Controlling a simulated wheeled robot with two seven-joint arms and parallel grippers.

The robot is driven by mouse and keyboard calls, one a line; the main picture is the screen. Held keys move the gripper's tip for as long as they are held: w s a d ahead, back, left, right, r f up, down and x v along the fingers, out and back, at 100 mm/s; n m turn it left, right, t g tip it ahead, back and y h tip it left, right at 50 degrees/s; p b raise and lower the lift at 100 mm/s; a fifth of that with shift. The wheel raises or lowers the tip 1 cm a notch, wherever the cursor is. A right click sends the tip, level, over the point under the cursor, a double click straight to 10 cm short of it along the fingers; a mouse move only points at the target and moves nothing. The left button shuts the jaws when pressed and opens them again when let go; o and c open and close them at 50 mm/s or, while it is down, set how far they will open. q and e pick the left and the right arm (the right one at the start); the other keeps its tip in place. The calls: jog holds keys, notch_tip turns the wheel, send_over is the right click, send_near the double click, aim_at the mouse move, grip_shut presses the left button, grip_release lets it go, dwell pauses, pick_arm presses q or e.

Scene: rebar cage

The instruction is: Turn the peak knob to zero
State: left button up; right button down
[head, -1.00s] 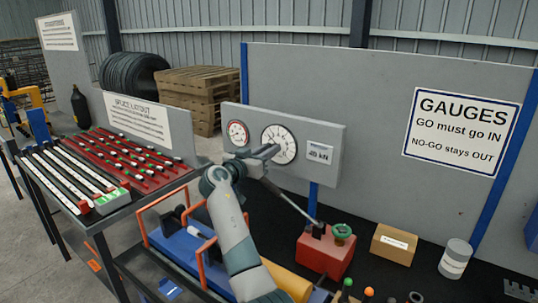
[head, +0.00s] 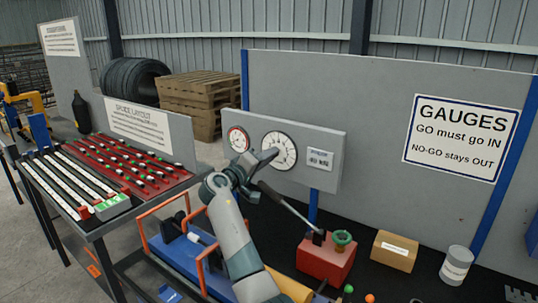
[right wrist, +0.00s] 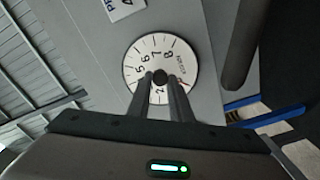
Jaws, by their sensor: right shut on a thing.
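The gauge panel (head: 330,140) is a grey board with a large white dial (head: 284,138) and a smaller red-marked dial (head: 238,139). In the right wrist view, the large dial (right wrist: 135,68) shows printed numbers and a small red mark at its right. The dark round peak knob (right wrist: 160,76) sits at its centre. My right gripper (head: 273,156) is at the dial's face, covering its lower left in the head view. In the right wrist view, its fingertips (right wrist: 160,80) straddle the knob and are shut on it. My left gripper is not in view.
A red box (head: 318,263) with a long lever (head: 285,208) and a green ring (head: 342,238) stands below the panel. A cardboard box (head: 394,251) and a grey can (head: 456,266) are at the right. A blue fixture with orange handles (head: 163,219) lies left of my arm.

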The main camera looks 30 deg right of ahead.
jog(key=shift+n+p, duration=1.55)
jog(key=shift+n, duration=1.45)
jog(key=shift+f, duration=0.1)
jog(key=c, duration=1.6)
grip_release()
jog(key=shift+a, duration=0.1)
